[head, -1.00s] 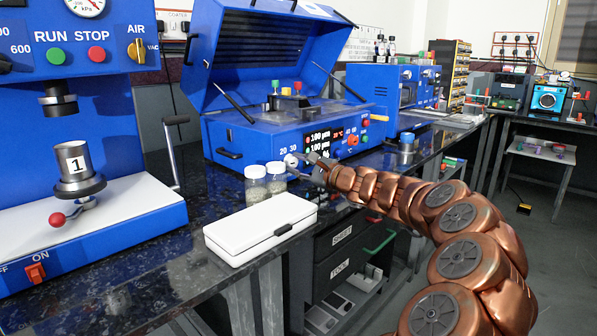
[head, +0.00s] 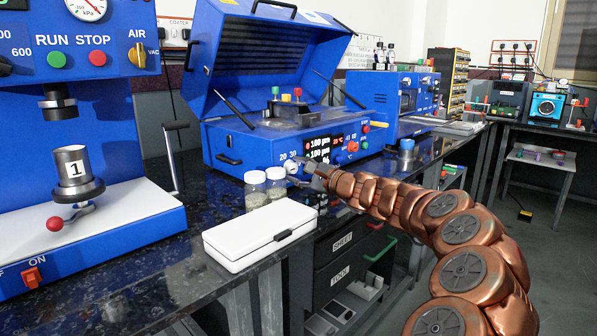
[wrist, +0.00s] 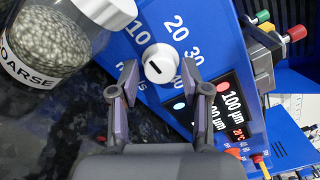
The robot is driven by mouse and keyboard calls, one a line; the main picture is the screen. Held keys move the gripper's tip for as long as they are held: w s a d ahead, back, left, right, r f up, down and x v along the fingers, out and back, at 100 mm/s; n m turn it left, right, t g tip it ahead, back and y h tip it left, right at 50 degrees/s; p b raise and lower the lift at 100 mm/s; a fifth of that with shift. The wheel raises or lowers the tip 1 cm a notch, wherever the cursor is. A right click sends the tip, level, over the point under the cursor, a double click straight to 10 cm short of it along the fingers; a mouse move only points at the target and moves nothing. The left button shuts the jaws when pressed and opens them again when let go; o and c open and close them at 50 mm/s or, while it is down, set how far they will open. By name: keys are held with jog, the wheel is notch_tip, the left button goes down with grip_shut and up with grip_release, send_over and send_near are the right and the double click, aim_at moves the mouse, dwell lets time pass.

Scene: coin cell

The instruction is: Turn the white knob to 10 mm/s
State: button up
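The white knob (wrist: 159,63) is on the blue coater's sloped front panel, with 10, 20, 30 and 40 printed around it and mm/s below. A short dark mark shows on its face; I cannot tell surely which number it points to. In the head view the knob (head: 291,167) is partly hidden by my gripper (head: 304,172). In the wrist view my gripper (wrist: 160,76) is open, one finger on each side of the knob's near part. Gaps show between the fingers and the knob, and I see no clear contact.
A jar labelled COARSE (wrist: 50,40) stands close to the left finger in the wrist view. Two white-lidded jars (head: 265,186) stand left of the gripper in the head view. A white case (head: 260,232) lies in front. The coater's display (wrist: 225,110) is beside the right finger.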

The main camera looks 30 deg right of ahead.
jog(key=shift+o, duration=0.7)
jog(key=shift+s, duration=0.1)
jog(key=v, duration=1.1)
jog(key=shift+s+d, duration=0.2)
jog(key=shift+s, duration=0.2)
jog(key=shift+a, duration=0.1)
